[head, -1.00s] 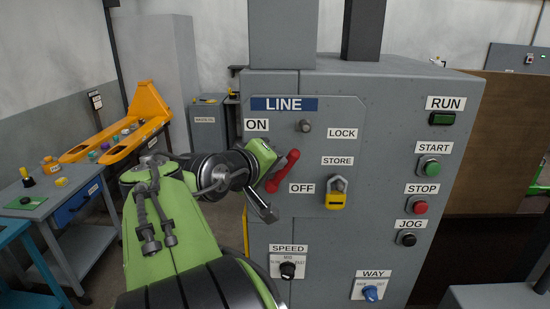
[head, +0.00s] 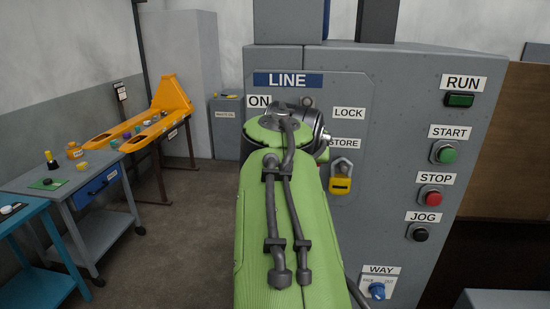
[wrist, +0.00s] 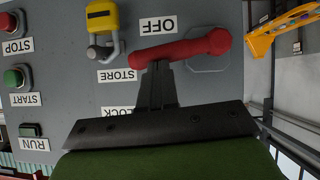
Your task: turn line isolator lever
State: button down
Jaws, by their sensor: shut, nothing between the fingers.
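The red lever (wrist: 180,47) shows in the wrist view, which is upside down. One end sits over a grey plate; the bar lies between the OFF label (wrist: 158,26) and the STORE label (wrist: 117,75). My gripper (wrist: 158,68) is shut and empty, its tips right at the lever's STORE-side edge; I cannot tell whether they touch. In the head view my arm hides the lever, the gripper and the OFF label. The LINE plate (head: 287,80) is on the grey cabinet (head: 420,110), with the ON label (head: 258,101) partly covered.
A yellow padlock (head: 340,184) hangs beside the lever, below STORE; it also shows in the wrist view (wrist: 103,16). START (head: 445,152), STOP (head: 431,197) and JOG (head: 420,232) buttons are to the right. A blue WAY knob (head: 377,290) is below. Floor at left is open.

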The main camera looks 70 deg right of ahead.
jog(key=shift+s+f+b, duration=0.1)
jog(key=shift+f+b, duration=0.2)
jog(key=shift+f, duration=0.05)
jog(key=shift+d, duration=0.1)
dwell(0.5)
